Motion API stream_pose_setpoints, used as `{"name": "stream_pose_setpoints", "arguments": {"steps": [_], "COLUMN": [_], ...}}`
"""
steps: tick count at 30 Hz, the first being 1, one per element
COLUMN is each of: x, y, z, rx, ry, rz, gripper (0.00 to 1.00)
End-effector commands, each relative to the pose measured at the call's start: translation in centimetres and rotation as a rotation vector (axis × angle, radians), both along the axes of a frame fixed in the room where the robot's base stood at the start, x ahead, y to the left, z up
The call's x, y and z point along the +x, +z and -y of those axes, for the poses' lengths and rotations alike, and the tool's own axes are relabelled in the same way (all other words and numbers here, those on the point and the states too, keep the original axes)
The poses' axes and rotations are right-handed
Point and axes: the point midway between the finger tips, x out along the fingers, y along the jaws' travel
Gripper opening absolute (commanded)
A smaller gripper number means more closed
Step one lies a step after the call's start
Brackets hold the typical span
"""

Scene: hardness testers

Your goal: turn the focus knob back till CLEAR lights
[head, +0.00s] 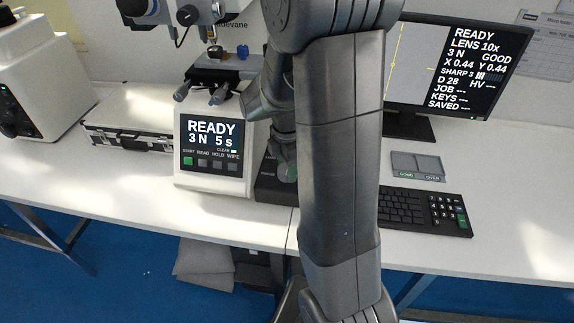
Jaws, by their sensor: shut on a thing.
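The hardness tester (215,180) has a screen reading READY, 3 N, 5 s. The focus knob (287,173) is a grey round part on the dark box right of the screen, partly hidden by my gripper. My gripper (284,158) points down at the knob and is shut on it; its fingertips are small and partly hidden. The monitor (483,65) reads READY, LENS 10x, 3 N, GOOD, SHARP 3 with several bars, D 28, and blanks after HV, JOB, KEYS and SAVED.
My arm covers the middle of the view. A keyboard (420,208) and a small grey two-part tray (417,164) lie on the right. A flat case (130,130) and a white machine (35,70) stand on the left. The front left of the white table (110,185) is clear.

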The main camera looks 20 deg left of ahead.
Motion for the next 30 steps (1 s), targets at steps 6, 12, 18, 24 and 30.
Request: {"name": "stream_pose_setpoints", "arguments": {"steps": [6,12,18,24,30], "x": [0.08,0.07,0.07,0.08,0.08], "y": [0.13,0.13,0.14,0.15,0.15], "z": [-0.07,-0.06,-0.05,-0.04,-0.04], "rx": [0.002,0.002,0.002,0.002,0.002], "ry": [0.194,0.341,0.442,0.495,0.513], "rz": [0.003,0.003,0.003,0.004,0.004], "gripper": [0.25,0.25,0.25,0.25,0.25]}}
